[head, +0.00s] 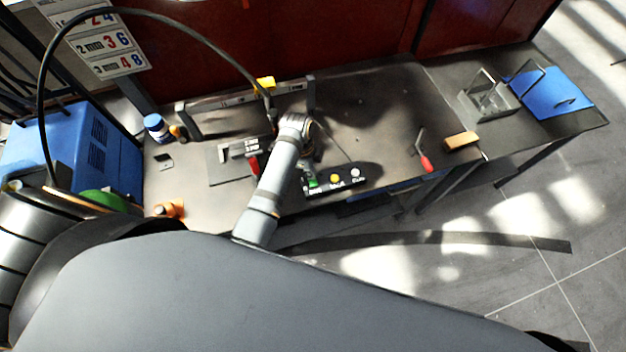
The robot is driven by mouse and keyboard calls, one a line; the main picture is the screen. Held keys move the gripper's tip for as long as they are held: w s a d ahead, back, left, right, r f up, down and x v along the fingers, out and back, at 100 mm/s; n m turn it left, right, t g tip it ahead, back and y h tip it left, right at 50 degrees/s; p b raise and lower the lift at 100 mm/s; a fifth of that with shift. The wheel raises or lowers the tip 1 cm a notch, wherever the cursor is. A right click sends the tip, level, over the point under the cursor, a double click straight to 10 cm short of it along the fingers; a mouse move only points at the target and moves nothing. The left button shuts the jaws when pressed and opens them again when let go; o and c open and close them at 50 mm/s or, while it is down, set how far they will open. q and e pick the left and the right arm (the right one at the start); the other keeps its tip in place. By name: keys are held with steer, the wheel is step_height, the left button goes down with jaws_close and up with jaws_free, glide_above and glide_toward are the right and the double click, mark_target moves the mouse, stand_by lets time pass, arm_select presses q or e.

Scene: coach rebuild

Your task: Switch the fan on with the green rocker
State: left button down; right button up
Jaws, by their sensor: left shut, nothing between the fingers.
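A black switch box (345,184) sits at the front edge of the dark workbench. The green rocker (312,184) is at its left end, with a yellow button (334,178) in the middle and a pale pink button (355,172) at the right. My left gripper (309,163) is shut and empty, pointing down just behind the green rocker; its fingers are small and partly hidden by my wrist. I cannot tell whether it touches the rocker, or which way the rocker is tipped. No fan is clearly recognisable. My right gripper is not in view.
A caliper-like tool on a plate (228,176) lies left of my arm. A red-handled tool (426,162) and a wooden block (461,140) lie to the right. A blue machine (75,150) stands at far left. The bench behind the switch box is mostly clear.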

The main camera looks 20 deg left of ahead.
arm_select(q)
step_height(320, 180, up, 3)
steer(key=shift+f+p, duration=0.15)
steer(key=shift+p, duration=0.95)
steer(key=shift+r, duration=2.15)
